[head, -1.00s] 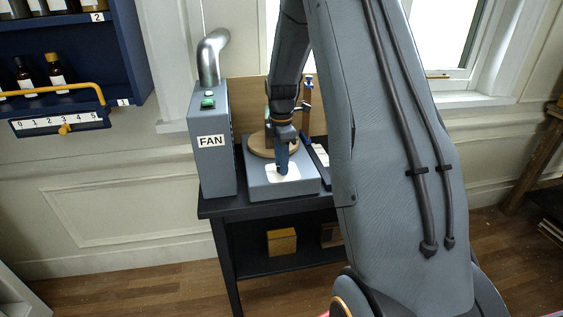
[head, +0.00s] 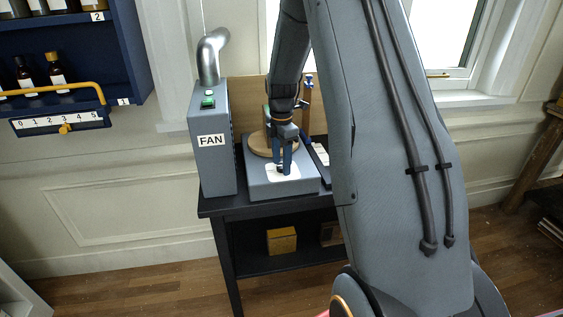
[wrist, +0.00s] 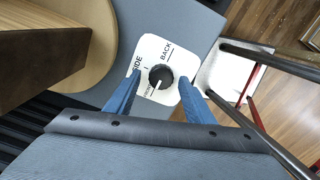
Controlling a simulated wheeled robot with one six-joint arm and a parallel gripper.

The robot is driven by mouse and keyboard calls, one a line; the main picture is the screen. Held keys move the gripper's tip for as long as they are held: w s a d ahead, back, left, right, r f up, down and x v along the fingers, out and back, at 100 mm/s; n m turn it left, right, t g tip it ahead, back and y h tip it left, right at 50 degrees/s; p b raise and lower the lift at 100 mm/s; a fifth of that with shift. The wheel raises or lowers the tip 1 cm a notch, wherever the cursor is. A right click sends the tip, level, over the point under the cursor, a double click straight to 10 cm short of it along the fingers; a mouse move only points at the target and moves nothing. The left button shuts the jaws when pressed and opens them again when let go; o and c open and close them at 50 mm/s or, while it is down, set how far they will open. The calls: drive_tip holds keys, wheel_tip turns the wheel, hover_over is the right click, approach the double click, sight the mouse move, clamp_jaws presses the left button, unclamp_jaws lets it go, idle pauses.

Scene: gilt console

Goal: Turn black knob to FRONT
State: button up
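The black knob (wrist: 160,77) sits on a white label plate (wrist: 148,50) on top of a grey box (head: 256,184). In the wrist view, BACK reads at the plate's upper right, SIDE at its left, and FRONT, partly legible, at its lower left. A white pointer mark on the knob points down and slightly left in that view, close to the FRONT lettering. My gripper (wrist: 159,80) is open, its two blue fingers on either side of the knob, with gaps visible. In the head view my gripper (head: 282,171) is low over the plate, and the knob is mostly hidden.
A grey FAN box (head: 211,160) with a green switch and a metal duct stands left of the knob box on the black table (head: 222,207). A round wooden piece (head: 260,143) is behind my gripper. A blue shelf (head: 70,45) is at the upper left.

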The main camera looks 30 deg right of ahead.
sight(281, 165)
drive_tip(key=shift+r+b, duration=1.2)
drive_tip(key=shift+r, duration=2.7)
